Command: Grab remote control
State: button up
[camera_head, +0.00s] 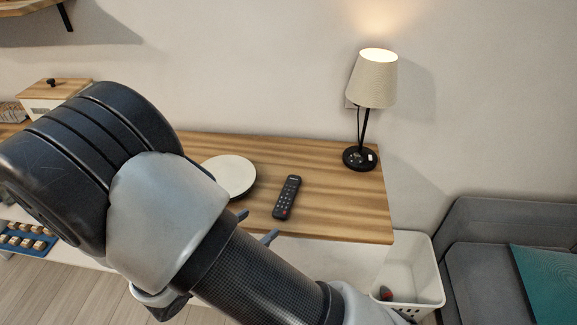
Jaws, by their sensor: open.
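The black remote control (287,197) lies flat on the wooden tabletop (345,215), with its long side running away from me. My gripper (257,226) shows only as two bluish fingertips at the table's front edge, beyond my arm. The fingertips are apart with nothing seen between them. They are in front of the remote and a little to its left, not touching it. The rest of my gripper is hidden behind my arm.
A lit lamp (371,82) stands at the back right of the table. A white bin (411,272) stands on the floor to the right, before a grey sofa (480,235). The tabletop right of the remote is clear.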

jog(key=a+f+n, duration=0.1)
jog(key=t+b, duration=0.1)
send_near(287, 195)
jog(key=shift+y, duration=0.3)
jog(key=x, duration=0.8)
jog(key=shift+s+d+r, duration=0.15)
jog(key=shift+d, duration=0.05)
jog(key=shift+c, duration=0.2)
jog(key=c, duration=1.3)
